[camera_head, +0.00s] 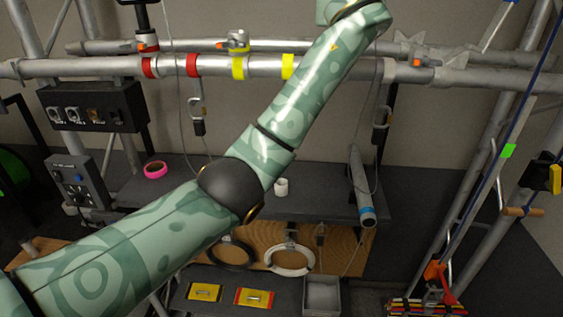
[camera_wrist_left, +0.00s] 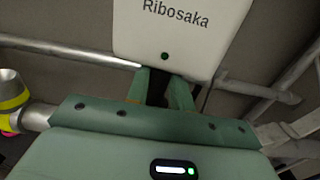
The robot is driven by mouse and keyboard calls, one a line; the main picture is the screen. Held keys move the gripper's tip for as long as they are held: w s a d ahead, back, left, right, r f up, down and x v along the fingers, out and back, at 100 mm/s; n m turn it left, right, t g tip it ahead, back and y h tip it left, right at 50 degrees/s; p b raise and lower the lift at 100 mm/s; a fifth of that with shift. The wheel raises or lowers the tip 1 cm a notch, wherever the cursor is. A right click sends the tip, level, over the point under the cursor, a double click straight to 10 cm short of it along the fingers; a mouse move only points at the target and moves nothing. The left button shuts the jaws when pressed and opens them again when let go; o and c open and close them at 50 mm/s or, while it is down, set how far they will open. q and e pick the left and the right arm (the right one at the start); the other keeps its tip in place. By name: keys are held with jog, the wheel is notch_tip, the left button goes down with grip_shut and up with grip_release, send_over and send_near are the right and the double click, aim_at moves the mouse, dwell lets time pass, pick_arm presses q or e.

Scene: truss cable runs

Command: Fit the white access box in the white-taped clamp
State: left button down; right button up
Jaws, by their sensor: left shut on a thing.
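The white access box (camera_wrist_left: 180,35), a pale panel printed "Ribosaka" with a small green dot, fills the top of the left wrist view. My left gripper (camera_wrist_left: 160,84) is shut on its lower edge; the box's upper part is cut off by the frame. In the head view my left arm crosses from the lower left to the top edge, so its gripper and the box are out of that frame. I cannot make out a white-taped clamp; my arm hides part of the truss tube (camera_head: 215,65). My right gripper is not in view.
The tube carries red tape (camera_head: 193,65) and yellow tape (camera_head: 238,68), with a clamp (camera_head: 237,40) behind. A black switch box (camera_head: 95,105) hangs at the left. A shelf below holds a pink roll (camera_head: 156,169) and a white roll (camera_head: 281,187). Slanted poles stand at right.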

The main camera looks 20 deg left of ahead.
pick_arm(q)
jog(key=c, duration=1.1)
grip_release()
jog(key=shift+f, duration=0.1)
jog(key=shift+c, duration=0.2)
jog(key=b+v, duration=0.7)
jog(key=v, duration=0.9)
jog(key=shift+s, duration=0.2)
